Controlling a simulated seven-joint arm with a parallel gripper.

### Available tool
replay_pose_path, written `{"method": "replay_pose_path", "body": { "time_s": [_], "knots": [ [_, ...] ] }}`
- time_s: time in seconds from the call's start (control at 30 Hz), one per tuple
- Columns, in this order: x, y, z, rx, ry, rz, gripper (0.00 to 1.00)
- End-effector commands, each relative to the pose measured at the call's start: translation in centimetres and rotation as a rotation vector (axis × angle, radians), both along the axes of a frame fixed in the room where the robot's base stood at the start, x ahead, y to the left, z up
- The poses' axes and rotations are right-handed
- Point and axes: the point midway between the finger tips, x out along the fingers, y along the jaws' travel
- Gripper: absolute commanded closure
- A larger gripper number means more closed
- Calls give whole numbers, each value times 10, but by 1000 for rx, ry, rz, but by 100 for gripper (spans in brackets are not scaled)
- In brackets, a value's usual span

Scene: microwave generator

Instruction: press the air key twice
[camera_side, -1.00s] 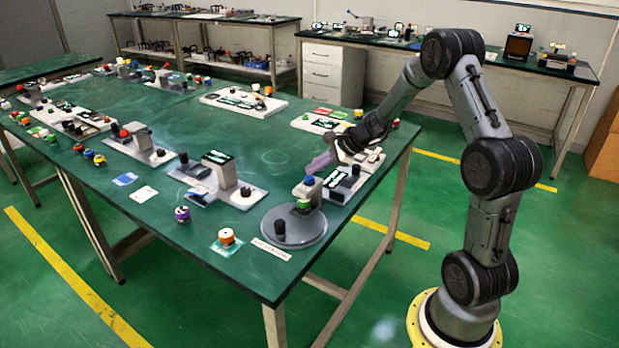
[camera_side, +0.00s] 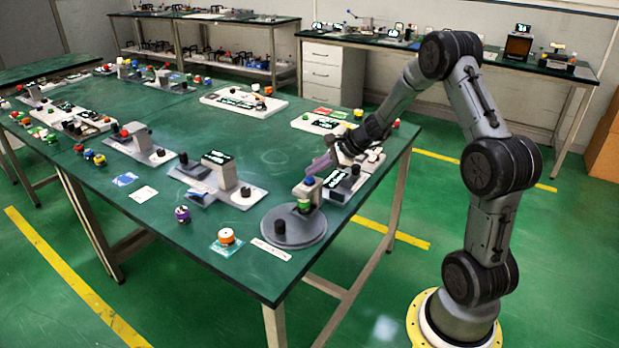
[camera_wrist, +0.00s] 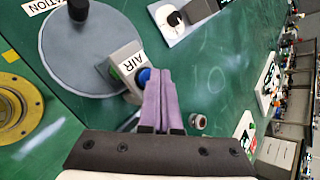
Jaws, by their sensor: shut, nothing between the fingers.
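The air key is a blue button (camera_wrist: 143,75) on a grey post (camera_wrist: 119,66) with a white AIR label, in the wrist view. In the side view the blue button (camera_side: 309,181) tops the post near the table's front right corner. My gripper (camera_wrist: 158,74) is shut and empty, its purple fingertips together at the button's right edge and partly covering it. In the side view my gripper (camera_side: 315,172) has its tips just above and right of the button. I cannot tell whether they touch it.
The post stands on a round grey base (camera_side: 270,229) with a black knob (camera_side: 280,231). A device with a lit display (camera_side: 340,178) is close behind the post. An orange-and-white piece (camera_side: 226,237) sits at the front edge.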

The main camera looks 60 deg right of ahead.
Motion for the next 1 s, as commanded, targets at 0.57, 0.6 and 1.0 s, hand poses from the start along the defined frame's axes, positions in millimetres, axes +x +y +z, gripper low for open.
{"method": "replay_pose_path", "body": {
  "time_s": [0.57, 0.6, 1.0],
  "knots": [
    [-1, 0, -5, -1, 3, 0, 100],
    [-1, 0, -5, 0, 4, 1, 100],
    [0, 0, 10, -1, 0, 0, 100]
  ]
}}
